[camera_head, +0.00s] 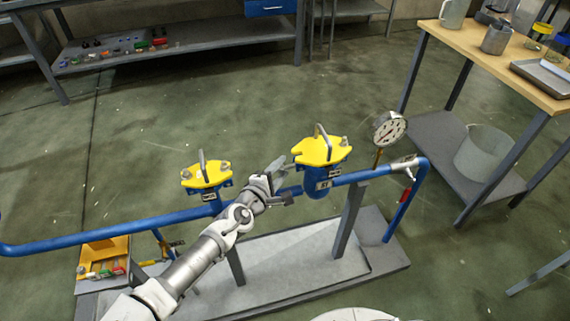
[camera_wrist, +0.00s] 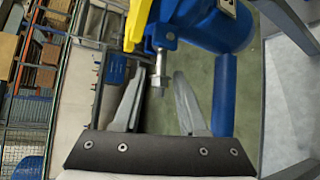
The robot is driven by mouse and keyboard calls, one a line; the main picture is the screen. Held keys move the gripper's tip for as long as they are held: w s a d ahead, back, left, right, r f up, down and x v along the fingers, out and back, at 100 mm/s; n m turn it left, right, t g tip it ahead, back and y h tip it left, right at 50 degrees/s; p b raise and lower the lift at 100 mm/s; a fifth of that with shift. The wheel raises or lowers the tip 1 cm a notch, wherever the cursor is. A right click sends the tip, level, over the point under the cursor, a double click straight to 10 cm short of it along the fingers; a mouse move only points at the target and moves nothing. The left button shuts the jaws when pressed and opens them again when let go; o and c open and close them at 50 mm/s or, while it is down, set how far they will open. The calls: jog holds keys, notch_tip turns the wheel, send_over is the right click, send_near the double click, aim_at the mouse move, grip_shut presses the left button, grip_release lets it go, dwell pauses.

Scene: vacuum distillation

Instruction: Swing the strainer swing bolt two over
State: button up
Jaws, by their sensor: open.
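The right strainer (camera_head: 319,165) is a blue body with a yellow lid (camera_head: 318,150) on a blue pipe. A silver swing bolt (camera_head: 345,142) stands at the right of this lid. In the wrist view, a silver swing bolt (camera_wrist: 160,68) with a nut sits at a blue lug beside the yellow lid edge (camera_wrist: 137,25). I cannot tell for certain which numbered bolt this is. My gripper (camera_head: 280,172) is at the left side of the right strainer. In the wrist view its fingers (camera_wrist: 159,76) are open, apart on either side of the bolt's end; contact is not visible.
The left strainer (camera_head: 206,178), also yellow-lidded, stands close to my arm. A pressure gauge (camera_head: 389,128) rises right of the right strainer. A wooden-topped table (camera_head: 500,55) stands at the right. The floor (camera_head: 230,110) behind the pipe is clear.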

jog(key=shift+w+d, duration=0.1)
jog(key=shift+w, duration=0.1)
jog(key=shift+c, duration=0.3)
grip_shut()
jog(key=shift+r, duration=0.1)
